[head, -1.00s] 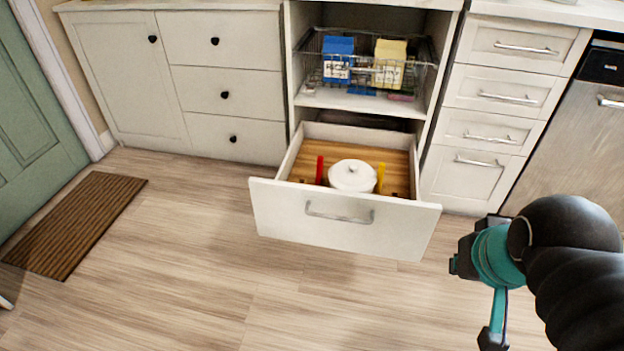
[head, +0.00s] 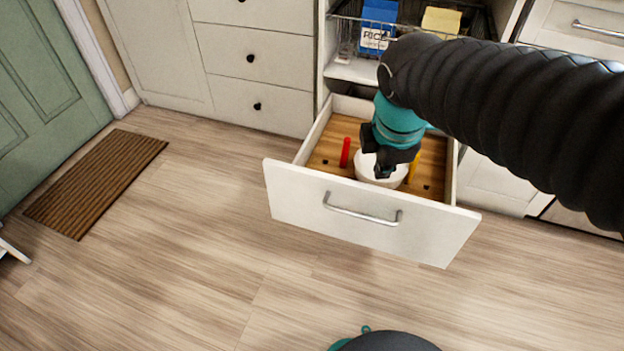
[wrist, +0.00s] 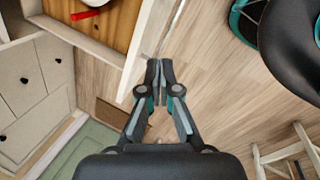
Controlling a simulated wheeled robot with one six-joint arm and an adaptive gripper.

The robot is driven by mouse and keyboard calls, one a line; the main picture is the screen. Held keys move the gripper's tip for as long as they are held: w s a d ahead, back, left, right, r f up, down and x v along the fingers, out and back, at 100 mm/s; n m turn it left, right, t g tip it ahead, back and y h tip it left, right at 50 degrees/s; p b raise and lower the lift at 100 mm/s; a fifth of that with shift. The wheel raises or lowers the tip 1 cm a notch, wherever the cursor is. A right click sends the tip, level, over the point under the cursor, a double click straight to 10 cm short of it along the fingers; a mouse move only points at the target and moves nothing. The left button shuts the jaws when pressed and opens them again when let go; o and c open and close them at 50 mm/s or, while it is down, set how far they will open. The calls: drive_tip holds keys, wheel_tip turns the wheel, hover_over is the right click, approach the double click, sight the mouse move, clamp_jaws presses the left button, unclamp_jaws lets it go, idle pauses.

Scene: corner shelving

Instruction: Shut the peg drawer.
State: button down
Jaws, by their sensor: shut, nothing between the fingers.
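The peg drawer (head: 300,195) stands pulled out, with a white front, a grey bar handle (head: 360,212) and a wooden peg board inside. A white pot (head: 367,170) sits in it between a red peg (head: 345,152) and a yellow peg (head: 414,168). In the head view my gripper (head: 384,172) points down and covers part of the pot. In the wrist view the shut, empty fingers (wrist: 160,76) show beside the drawer front (wrist: 150,35), with floor behind them. The red peg (wrist: 86,13) shows there too. I cannot tell whether the fingertips touch the front.
Above the drawer a wire basket (head: 345,30) holds a blue rice box (head: 378,22) and a yellow box (head: 441,20). Drawers with dark knobs (head: 255,60) stand left. A brown mat (head: 95,180) lies by the green door (head: 45,75). The floor before the drawer is clear.

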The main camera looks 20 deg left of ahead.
sight(312, 177)
drive_tip(key=a+f+n, duration=0.2)
drive_tip(key=a+n, duration=0.4)
drive_tip(key=a, duration=0.1)
drive_tip(key=a+f+n, duration=0.3)
drive_tip(key=a+n, duration=0.4)
drive_tip(key=a, duration=0.1)
drive_tip(key=shift+g, duration=0.3)
drive_tip(key=b+x, duration=0.1)
drive_tip(key=x, duration=0.2)
drive_tip(key=w+x, duration=0.1)
drive_tip(key=x, duration=0.2)
drive_tip(key=b+x, duration=0.1)
drive_tip(key=x, duration=0.3)
drive_tip(key=shift+w+d+r+b, duration=0.2)
drive_tip(key=shift+w+d+b, duration=0.15)
drive_tip(key=shift+w+d, duration=0.05)
drive_tip(key=shift+w, duration=0.8)
drive_tip(key=shift+w+r, duration=0.1)
drive_tip(key=shift+w, duration=0.05)
